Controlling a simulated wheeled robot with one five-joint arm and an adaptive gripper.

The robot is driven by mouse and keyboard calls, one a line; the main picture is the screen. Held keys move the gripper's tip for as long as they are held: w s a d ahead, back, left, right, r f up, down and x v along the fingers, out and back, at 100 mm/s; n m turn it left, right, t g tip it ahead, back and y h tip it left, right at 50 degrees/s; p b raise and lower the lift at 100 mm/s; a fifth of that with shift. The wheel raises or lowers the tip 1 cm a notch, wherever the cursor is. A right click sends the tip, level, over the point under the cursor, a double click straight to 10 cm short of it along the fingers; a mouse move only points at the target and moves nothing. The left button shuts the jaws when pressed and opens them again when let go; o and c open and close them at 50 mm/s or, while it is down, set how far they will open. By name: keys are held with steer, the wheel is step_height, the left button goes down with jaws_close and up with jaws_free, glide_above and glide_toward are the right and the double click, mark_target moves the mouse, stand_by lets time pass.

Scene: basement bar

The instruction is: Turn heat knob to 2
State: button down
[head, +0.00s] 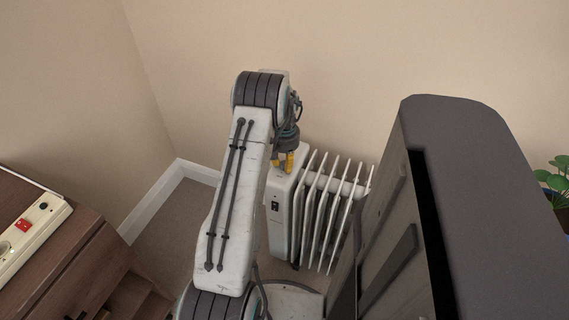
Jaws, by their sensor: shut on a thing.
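A white oil-filled radiator (322,195) with upright fins stands on the floor near the corner of the room. Its control box is at the left end, with a small dark switch (275,206) on its front face. My gripper (287,163) points down onto the top of the control box, and its yellow fingers are shut there. The heat knob is hidden between the fingers, so its setting cannot be read. My arm covers the left part of the radiator.
A dark grey cabinet (468,150) rises close on the right. A wooden cabinet (70,260) stands at the left, with a cream power strip (35,238) with a red switch on it. A green plant (556,176) is at the right edge.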

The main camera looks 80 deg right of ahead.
steer(key=m, duration=0.4)
steer(key=shift+a+f+m, duration=0.1)
steer(key=shift+m, duration=2.2)
steer(key=c, duration=0.9)
jaws_free()
steer(key=shift+c, duration=0.2)
steer(key=shift+r, duration=0.2)
step_height(320, 180, up, 12)
steer(key=shift+f, duration=0.15)
